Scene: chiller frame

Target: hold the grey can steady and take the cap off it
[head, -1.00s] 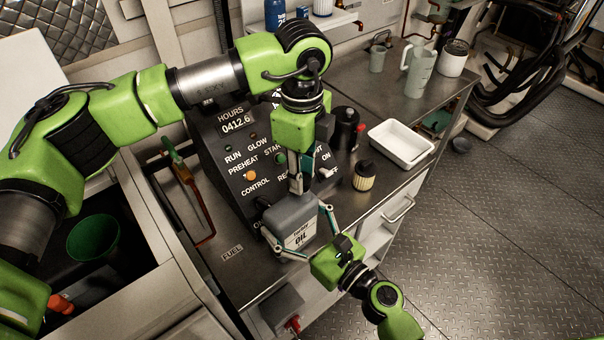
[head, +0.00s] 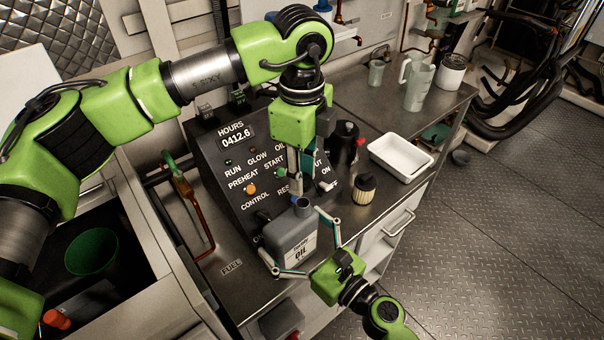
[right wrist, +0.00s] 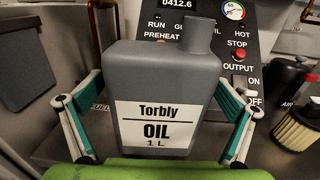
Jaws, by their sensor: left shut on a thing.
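The grey can (head: 290,238), labelled Torbly OIL 1 L, stands upright on the metal bench in front of the control panel. It fills the middle of the right wrist view (right wrist: 160,85). Its neck (head: 302,205) shows a dark, uncapped top.
The control panel (head: 240,165) rises behind the can. A jug (head: 418,85) stands farther back. A red pipe (head: 198,215) runs at the left.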

